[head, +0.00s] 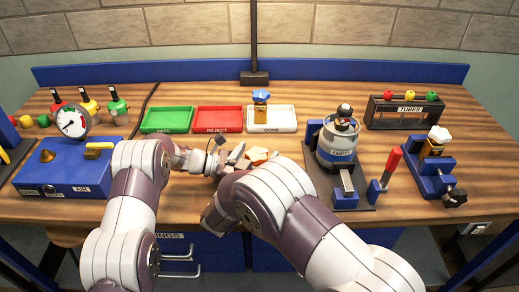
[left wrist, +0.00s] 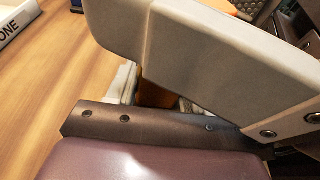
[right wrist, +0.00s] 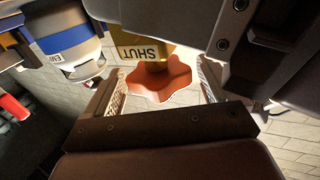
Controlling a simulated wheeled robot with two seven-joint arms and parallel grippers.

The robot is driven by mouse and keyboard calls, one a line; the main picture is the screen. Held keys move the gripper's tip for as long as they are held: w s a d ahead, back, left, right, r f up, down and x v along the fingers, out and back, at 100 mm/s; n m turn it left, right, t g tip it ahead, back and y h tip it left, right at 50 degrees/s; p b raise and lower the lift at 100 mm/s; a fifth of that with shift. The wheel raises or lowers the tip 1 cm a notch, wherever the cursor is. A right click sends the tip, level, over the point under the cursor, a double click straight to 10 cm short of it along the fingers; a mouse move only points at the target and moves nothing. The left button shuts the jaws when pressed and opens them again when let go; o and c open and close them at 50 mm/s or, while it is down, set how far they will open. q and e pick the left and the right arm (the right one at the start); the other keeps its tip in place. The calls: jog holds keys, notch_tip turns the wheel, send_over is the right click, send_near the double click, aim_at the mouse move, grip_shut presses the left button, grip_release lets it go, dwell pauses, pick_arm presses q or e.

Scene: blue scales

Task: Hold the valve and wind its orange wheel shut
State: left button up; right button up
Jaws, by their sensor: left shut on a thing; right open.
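The valve's orange wheel (right wrist: 160,82) shows in the right wrist view below a brass body with a SHUT label (right wrist: 140,50). In the head view the wheel (head: 257,155) is partly hidden by my arms. My left gripper (head: 218,160) is shut on the valve, whose orange-brown body (left wrist: 155,94) shows between its fingers in the left wrist view. My right gripper (right wrist: 160,95) is open, with one finger on each side of the wheel. I cannot tell whether the fingers touch it.
PASS (head: 168,119), REJECT (head: 217,119) and DONE (head: 284,119) trays stand behind; a blue-wheeled valve (head: 261,108) is in DONE. A gas cylinder (head: 338,145) stands right, a white-wheeled valve (head: 436,142) in a blue vise (head: 430,178) farther right. The blue AIR box (head: 70,177) is left.

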jog(key=v, duration=0.9)
jog(key=shift+s, duration=0.25)
jog(key=shift+a, duration=0.1)
